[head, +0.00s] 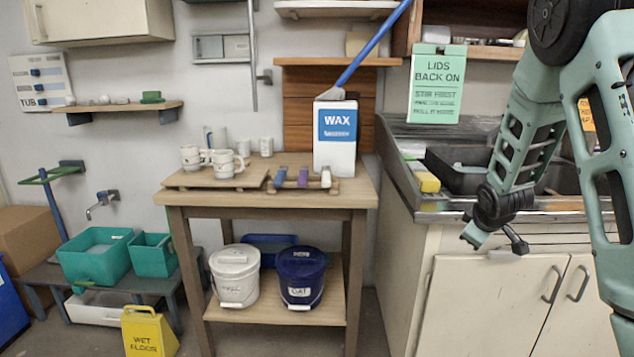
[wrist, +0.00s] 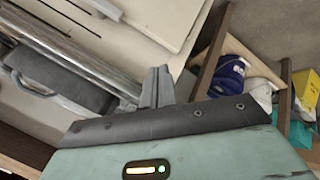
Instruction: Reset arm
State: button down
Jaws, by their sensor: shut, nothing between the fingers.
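My gripper (head: 497,243) hangs at the right in the head view, in front of the sink counter's cabinet doors. In the wrist view my gripper (wrist: 157,88) shows its fingers closed together with nothing between them. My arm comes down from the top right of the head view and is bent at the elbow. The gripper is apart from the table and the buckets.
A sink counter (head: 455,218) with cabinet doors (head: 490,300) is behind my arm. A wooden table (head: 270,196) holds mugs and a wax can (head: 336,155); white (head: 235,275) and blue (head: 301,277) buckets stand on its lower shelf. A yellow wet-floor sign (head: 148,332) stands at left.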

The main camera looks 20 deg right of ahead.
jog(key=s+a+r+m+g+y, duration=0.15)
jog(key=s+a, duration=0.25)
jog(key=a, duration=0.5)
jog(key=s+a+m+g+y, duration=0.1)
jog(key=s+a+y, duration=0.1)
jog(key=s+a, duration=0.45)
jog(key=s+a+r+m+g+y, duration=0.1)
jog(key=s+a, duration=0.2)
jog(key=a, duration=0.7)
jog(key=s+a+r+n+g+p, duration=0.1)
jog(key=s+a+r+n+p, duration=0.2)
jog(key=s+a, duration=0.3)
jog(key=s+a+r+n+g+p, duration=0.1)
jog(key=s+a+r+n+p, duration=0.3)
jog(key=a, duration=0.9)
jog(key=s+r, duration=0.2)
jog(key=s, duration=0.1)
jog(key=shift+s+g+y, duration=0.25)
jog(key=shift+g+y, duration=0.1)
